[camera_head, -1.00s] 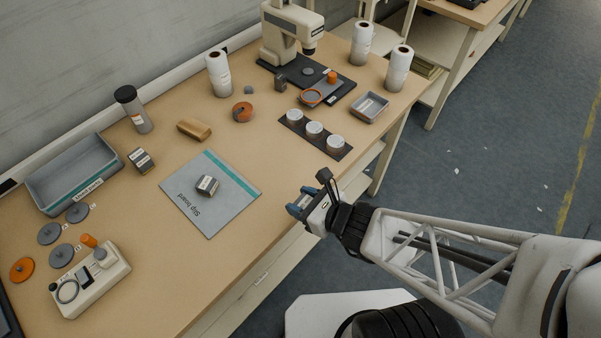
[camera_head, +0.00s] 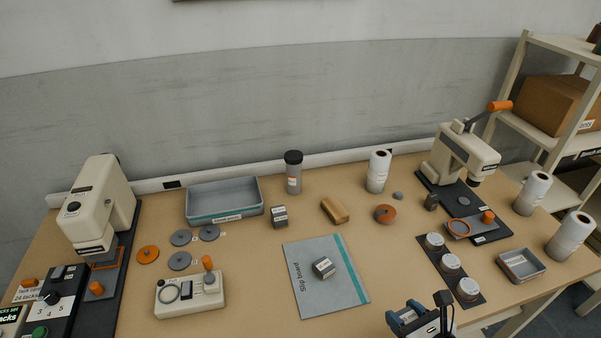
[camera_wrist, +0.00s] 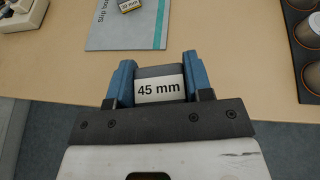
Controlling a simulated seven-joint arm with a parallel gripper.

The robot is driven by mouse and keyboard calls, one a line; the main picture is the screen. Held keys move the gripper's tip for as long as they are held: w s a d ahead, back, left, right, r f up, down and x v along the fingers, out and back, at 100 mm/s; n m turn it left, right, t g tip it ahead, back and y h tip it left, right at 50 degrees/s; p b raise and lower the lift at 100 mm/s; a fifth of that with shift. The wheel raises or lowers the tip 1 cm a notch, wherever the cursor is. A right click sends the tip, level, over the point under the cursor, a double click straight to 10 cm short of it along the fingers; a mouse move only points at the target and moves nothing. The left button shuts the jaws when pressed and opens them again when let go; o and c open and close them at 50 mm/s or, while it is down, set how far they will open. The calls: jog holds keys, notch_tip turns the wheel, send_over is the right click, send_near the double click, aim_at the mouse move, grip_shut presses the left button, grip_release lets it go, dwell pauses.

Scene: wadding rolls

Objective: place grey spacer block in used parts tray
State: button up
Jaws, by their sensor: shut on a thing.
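My gripper (camera_head: 406,315) is above the front edge of the table, in front of the slip board. In the wrist view its blue fingers (camera_wrist: 158,68) are shut on a grey spacer block (camera_wrist: 160,86) with a white "45 mm" label. The grey tray with a teal stripe (camera_head: 204,219) stands at the back left of the table, far from my gripper. It carries a white label, too small to read surely, and looks empty. Another grey block (camera_head: 323,267) lies on the slip board (camera_head: 346,295). One more labelled block (camera_head: 279,217) stands just right of the tray.
A dark-capped bottle (camera_head: 294,175), a wooden block (camera_head: 335,210) and an orange-grey disc (camera_head: 385,214) stand behind the slip board. Loose discs (camera_head: 180,261) and a beige control box (camera_head: 190,296) lie in front of the tray. A small grey tray (camera_head: 521,266) is at right.

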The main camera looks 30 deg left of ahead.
jog(key=w+a+r+n+g+y, duration=0.1)
jog(key=w+a+r+n+g, duration=0.3)
jog(key=a, duration=0.6)
jog(key=w+a+r+n+g+y, duration=0.1)
jog(key=w+a+r+n+g, duration=0.3)
jog(key=a, duration=0.6)
jog(key=w+a+r+n+g, duration=0.1)
jog(key=w+a+r+g, duration=0.1)
jog(key=w+a, duration=0.6)
jog(key=s+a+f+n+g+h, duration=0.1)
jog(key=s+a+f+n+g, duration=0.1)
jog(key=a, duration=1)
jog(key=s+a+f+n+g+h, duration=0.1)
jog(key=s+a+f+n+g, duration=0.1)
jog(key=a, duration=1)
jog(key=s+a+f+n+g+h, duration=0.1)
jog(key=s+a+f+n+g, duration=0.1)
jog(key=a, duration=1)
jog(key=shift+a+f+n+g, duration=0.25)
jog(key=shift+n+g, duration=0.35)
jog(key=shift+g, duration=0.2)
send_over(214, 207)
jog(key=shift+a+f, duration=0.1)
jog(key=shift+f, duration=2.95)
jog(key=shift+f, duration=1.9)
